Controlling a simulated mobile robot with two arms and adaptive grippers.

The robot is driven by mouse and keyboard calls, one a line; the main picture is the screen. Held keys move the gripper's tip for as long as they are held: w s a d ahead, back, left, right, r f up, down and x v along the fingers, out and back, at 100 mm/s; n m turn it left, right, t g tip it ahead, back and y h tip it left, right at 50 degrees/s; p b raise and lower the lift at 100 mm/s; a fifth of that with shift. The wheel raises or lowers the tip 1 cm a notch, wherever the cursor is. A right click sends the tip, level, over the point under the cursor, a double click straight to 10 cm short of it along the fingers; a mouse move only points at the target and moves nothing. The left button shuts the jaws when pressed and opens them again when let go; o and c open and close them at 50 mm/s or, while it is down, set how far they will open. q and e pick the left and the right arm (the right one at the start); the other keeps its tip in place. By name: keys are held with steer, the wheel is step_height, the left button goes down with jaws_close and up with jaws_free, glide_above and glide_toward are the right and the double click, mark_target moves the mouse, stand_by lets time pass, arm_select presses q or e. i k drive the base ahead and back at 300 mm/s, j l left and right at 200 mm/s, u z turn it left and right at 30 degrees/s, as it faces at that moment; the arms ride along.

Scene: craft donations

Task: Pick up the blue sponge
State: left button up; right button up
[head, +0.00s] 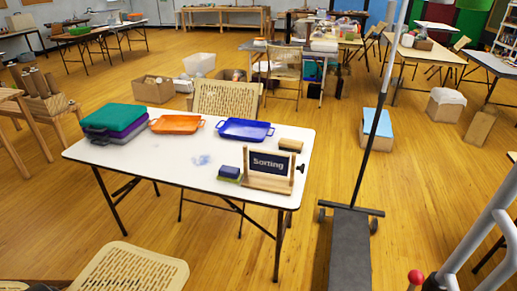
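The blue sponge (230,171) is on the near right part of the white table (170,160), just left of the Sorting sign (268,165). It appears to rest on a yellow-green sponge or block (231,180), of which only a thin lower edge shows. I cannot tell if the two are separate pieces. Neither of my grippers is in view.
The table also holds stacked green and purple trays (114,121), an orange tray (177,124), a blue tray (245,130) and a brown block (291,145). A dark pole (366,160) on a flat base stands right of it. A woven chair (130,268) is in front.

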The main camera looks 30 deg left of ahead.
mark_target(230, 173)
steer(key=u, duration=1.1)
